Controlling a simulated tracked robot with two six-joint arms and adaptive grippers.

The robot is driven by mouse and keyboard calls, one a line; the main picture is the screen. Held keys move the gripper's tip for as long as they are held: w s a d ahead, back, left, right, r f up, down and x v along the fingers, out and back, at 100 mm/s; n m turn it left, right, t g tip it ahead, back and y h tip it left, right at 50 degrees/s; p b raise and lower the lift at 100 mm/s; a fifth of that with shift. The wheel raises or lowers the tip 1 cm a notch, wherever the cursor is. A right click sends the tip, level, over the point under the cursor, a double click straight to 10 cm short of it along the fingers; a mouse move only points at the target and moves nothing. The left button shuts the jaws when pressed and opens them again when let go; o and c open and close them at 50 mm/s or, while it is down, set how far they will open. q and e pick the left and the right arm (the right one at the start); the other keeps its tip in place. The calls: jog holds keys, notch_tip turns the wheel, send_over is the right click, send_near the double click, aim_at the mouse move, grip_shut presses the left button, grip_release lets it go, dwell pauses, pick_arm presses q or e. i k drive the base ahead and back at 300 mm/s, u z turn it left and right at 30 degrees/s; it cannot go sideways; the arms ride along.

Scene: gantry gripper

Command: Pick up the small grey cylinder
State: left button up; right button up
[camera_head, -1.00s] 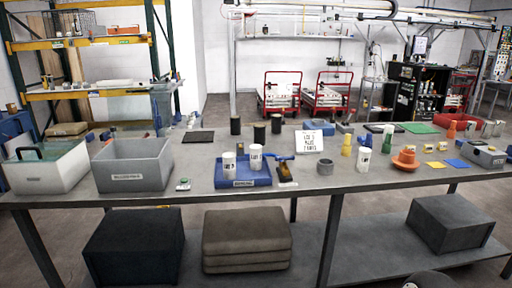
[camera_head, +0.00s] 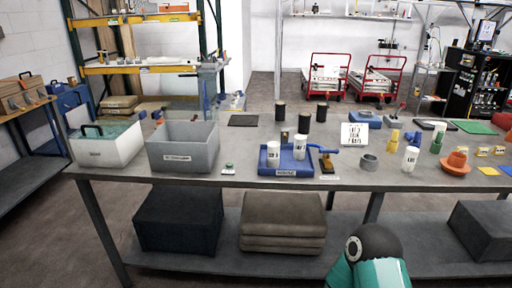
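The small grey cylinder (camera_head: 369,163) stands on the grey workbench (camera_head: 225,178), near its front edge and right of the blue tray. It is short, with a darker round top. A white sign stands just behind it, and a white cylinder stands to its right. Nothing is touching the grey cylinder. A teal and black link of my own arm shows at the bottom edge, in front of the bench. Neither of my grippers is in view.
A blue tray (camera_head: 265,170) holds white cylinders. Grey and white bins occupy the bench's left.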

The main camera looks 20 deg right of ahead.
aim_at(300, 142)
jog(key=u, duration=0.1)
jog(key=i, duration=0.25)
jog(key=u, duration=2.5)
jog(key=k, duration=2.55)
jog(key=u, duration=0.95)
jog(key=i, duration=0.1)
jog(key=z, duration=2.65)
jog(key=i, duration=0.7)
jog(key=z, duration=0.05)
